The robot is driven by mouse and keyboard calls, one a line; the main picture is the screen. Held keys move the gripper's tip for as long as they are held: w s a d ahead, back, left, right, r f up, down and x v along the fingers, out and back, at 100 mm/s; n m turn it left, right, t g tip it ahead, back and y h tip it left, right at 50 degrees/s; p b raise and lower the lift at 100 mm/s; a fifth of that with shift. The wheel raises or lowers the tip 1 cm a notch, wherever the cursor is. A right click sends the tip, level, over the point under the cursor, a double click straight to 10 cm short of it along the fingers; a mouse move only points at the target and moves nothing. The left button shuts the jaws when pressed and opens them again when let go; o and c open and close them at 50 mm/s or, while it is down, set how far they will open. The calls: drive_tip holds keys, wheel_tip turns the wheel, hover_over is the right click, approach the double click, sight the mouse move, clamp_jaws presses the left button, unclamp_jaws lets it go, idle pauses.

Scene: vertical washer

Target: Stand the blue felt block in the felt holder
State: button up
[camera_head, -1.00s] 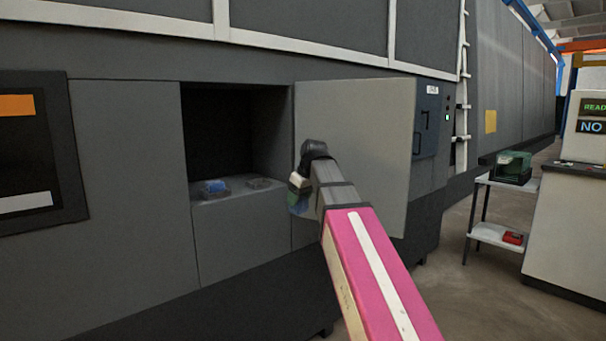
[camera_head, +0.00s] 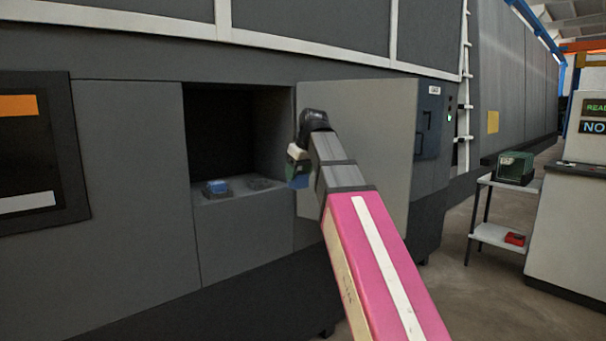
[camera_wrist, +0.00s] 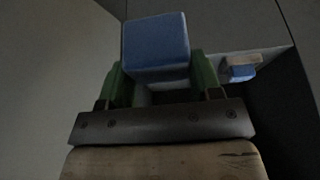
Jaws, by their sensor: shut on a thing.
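My gripper (camera_head: 297,170) is in front of the open compartment, near its right side and the open door. In the wrist view its green fingers (camera_wrist: 160,82) are shut on a blue block (camera_wrist: 155,42), which stands out beyond the fingertips. The held block also shows as a small blue patch in the head view (camera_head: 299,182). A blue piece in a light tray shows in the wrist view (camera_wrist: 241,72). Which is the felt holder is unclear.
The compartment (camera_head: 222,130) is open and dark inside, with a flat ledge at its front. Its grey door (camera_head: 375,120) stands open to the right, behind my arm. A white side table (camera_head: 495,238) with a green box is farther right.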

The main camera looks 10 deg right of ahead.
drive_tip(key=shift+w+a, duration=3.2)
drive_tip(key=shift+w, duration=1.6)
drive_tip(key=shift+w+a, duration=3.2)
drive_tip(key=shift+w, duration=1.55)
drive_tip(key=shift+f, duration=2.35)
drive_tip(key=o, duration=1)
drive_tip(key=v, duration=1)
drive_tip(key=shift+r, duration=0.4)
